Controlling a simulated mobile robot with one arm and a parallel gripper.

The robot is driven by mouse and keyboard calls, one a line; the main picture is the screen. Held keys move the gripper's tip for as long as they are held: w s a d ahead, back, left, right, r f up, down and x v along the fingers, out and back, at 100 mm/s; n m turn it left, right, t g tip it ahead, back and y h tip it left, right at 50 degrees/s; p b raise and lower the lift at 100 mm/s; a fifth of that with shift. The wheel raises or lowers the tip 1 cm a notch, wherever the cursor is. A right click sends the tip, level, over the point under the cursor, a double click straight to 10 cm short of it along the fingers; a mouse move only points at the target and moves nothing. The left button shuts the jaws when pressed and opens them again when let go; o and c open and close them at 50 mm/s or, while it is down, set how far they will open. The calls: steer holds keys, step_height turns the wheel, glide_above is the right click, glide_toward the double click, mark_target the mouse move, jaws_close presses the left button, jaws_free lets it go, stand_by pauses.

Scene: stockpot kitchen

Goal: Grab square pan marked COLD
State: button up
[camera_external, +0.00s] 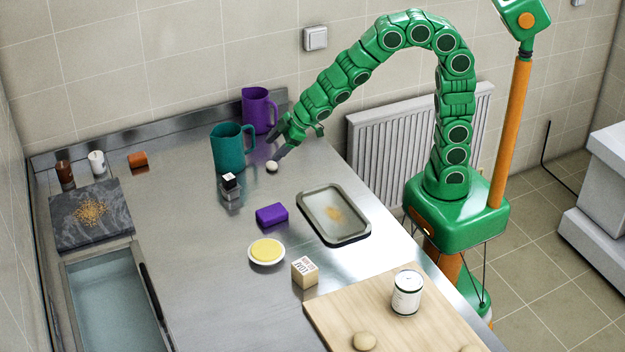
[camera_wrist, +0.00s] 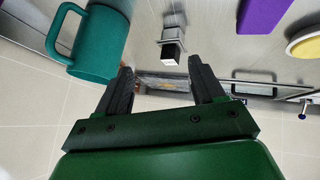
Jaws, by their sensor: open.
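A shallow metal pan with a dark rim (camera_external: 334,215) lies on the steel counter near its right edge, a brownish patch on its floor. I cannot read a COLD mark on it. A pale wooden cube with printed letters (camera_external: 305,272) stands nearer the camera; its text is too small to read surely. My gripper (camera_external: 281,147) is open and empty above the back of the counter, beside the teal jug (camera_external: 230,148) and well apart from the pan. Its spread fingers also show in the wrist view (camera_wrist: 160,74). I cannot make out the pan there.
A purple jug (camera_external: 258,110) stands behind. A small whitish round thing (camera_external: 271,166) lies close under the fingers. A can (camera_external: 407,292) stands on a wooden board (camera_external: 345,310).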

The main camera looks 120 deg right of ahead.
steer(key=w+d+f+t+y, duration=0.1)
steer(key=w+d+f+t, duration=0.15)
steer(key=w, duration=0.35)
steer(key=n+t+y, duration=0.2)
steer(key=y, duration=0.1)
glide_toward(225, 183)
steer(key=w+d, duration=0.1)
steer(key=d, duration=0.1)
steer(key=shift+w+f+t+y, duration=0.3)
steer(key=shift+f+t+y, duration=0.45)
steer(key=shift+f+y, duration=0.25)
steer(key=shift+a+x, duration=0.2)
steer(key=shift+x, duration=1.8)
steer(key=shift+a+x, duration=0.2)
steer(key=shift+x, duration=1.75)
steer(key=shift+s+f, duration=0.1)
steer(key=shift+f, duration=0.05)
steer(key=c, duration=0.9)
